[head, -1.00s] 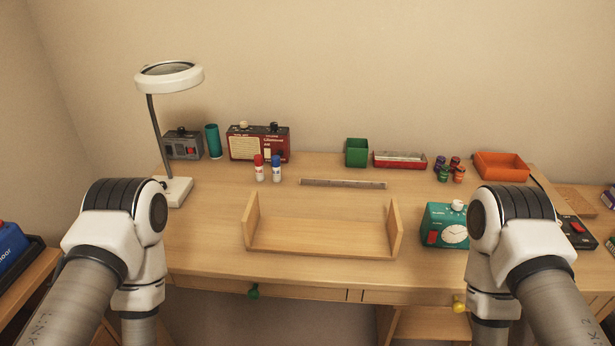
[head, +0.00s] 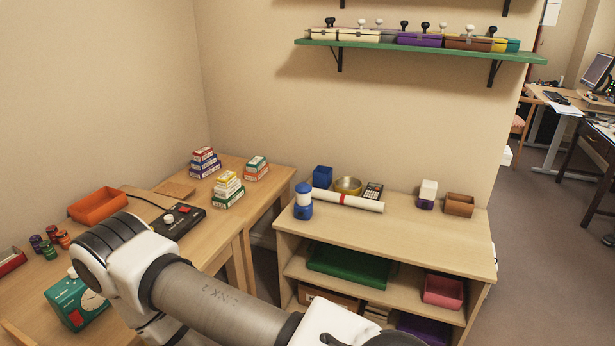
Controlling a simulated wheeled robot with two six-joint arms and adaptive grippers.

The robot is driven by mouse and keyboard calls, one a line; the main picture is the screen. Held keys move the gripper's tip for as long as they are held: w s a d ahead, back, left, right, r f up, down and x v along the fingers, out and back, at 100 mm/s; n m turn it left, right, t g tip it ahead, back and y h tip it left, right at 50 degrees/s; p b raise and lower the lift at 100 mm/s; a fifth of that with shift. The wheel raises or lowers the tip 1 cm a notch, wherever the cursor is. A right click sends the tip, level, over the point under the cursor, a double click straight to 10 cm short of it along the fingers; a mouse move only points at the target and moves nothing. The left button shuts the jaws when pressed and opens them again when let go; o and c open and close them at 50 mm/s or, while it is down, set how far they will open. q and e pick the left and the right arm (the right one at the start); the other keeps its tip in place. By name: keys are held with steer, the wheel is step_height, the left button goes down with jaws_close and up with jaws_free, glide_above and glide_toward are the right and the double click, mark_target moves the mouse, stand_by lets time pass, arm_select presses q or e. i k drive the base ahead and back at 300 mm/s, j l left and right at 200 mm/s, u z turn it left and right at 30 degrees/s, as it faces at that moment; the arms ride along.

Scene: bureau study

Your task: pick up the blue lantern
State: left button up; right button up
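The blue lantern (head: 303,203) stands upright near the left front corner of the low wooden shelf unit (head: 440,237). It has a blue base and cap with a pale middle.
A rolled white paper (head: 347,200) with a red band lies just right of the lantern. A green wall shelf (head: 420,48) hangs above. Open floor (head: 548,250) lies at right.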

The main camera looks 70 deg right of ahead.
mark_target(304, 202)
steer(key=z, duration=2.15)
steer(key=i+l+z, duration=0.2)
steer(key=i, duration=0.25)
steer(key=i+z, duration=0.2)
steer(key=i, duration=0.25)
